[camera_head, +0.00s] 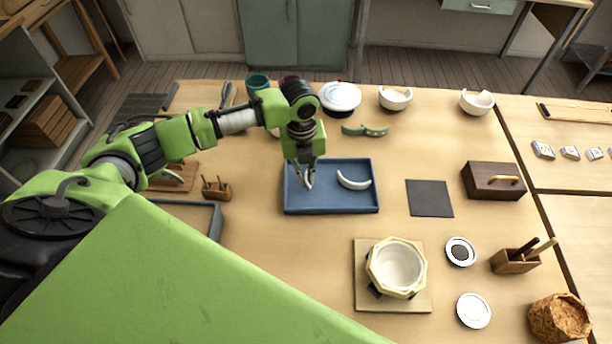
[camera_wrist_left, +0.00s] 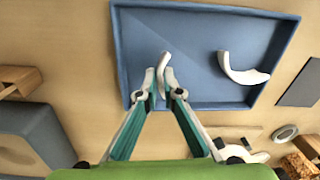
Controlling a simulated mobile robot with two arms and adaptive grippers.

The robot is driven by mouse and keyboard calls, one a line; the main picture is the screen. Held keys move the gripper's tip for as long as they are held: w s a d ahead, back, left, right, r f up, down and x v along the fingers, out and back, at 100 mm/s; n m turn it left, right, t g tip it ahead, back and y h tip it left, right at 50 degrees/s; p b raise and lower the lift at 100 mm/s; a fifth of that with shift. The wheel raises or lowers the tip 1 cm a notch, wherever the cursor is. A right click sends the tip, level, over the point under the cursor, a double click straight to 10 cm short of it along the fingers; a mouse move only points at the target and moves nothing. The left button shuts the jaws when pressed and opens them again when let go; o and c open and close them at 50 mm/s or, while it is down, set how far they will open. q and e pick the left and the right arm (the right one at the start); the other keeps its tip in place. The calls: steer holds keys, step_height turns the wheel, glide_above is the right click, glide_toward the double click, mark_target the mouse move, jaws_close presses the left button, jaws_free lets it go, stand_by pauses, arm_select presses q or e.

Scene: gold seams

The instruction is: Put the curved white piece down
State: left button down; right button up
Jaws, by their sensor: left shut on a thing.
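My left gripper (camera_head: 307,183) is over the left half of the blue tray (camera_head: 331,207). In the left wrist view, its fingertips (camera_wrist_left: 164,90) are shut on a small curved white piece (camera_wrist_left: 164,62), which sticks out past the tips. I cannot tell whether this piece touches the tray floor. A second curved white piece (camera_head: 354,181) lies in the right half of the tray, apart from the gripper; it also shows in the left wrist view (camera_wrist_left: 239,72). My right gripper is not in view.
A dark square mat (camera_head: 429,198) and a brown box (camera_head: 493,181) lie right of the tray. An octagonal holder with a white bowl (camera_head: 398,269) stands in front. White broken bowls (camera_head: 395,98) and a green curved piece (camera_head: 365,130) are behind. The tray's middle is bare.

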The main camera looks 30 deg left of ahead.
arm_select(q)
steer(key=shift+f, duration=0.7)
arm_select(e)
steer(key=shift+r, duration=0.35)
arm_select(q)
steer(key=shift+f, duration=0.2)
steer(key=c, duration=2.2)
jaws_free()
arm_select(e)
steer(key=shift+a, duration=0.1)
arm_select(q)
steer(key=shift+r, duration=0.1)
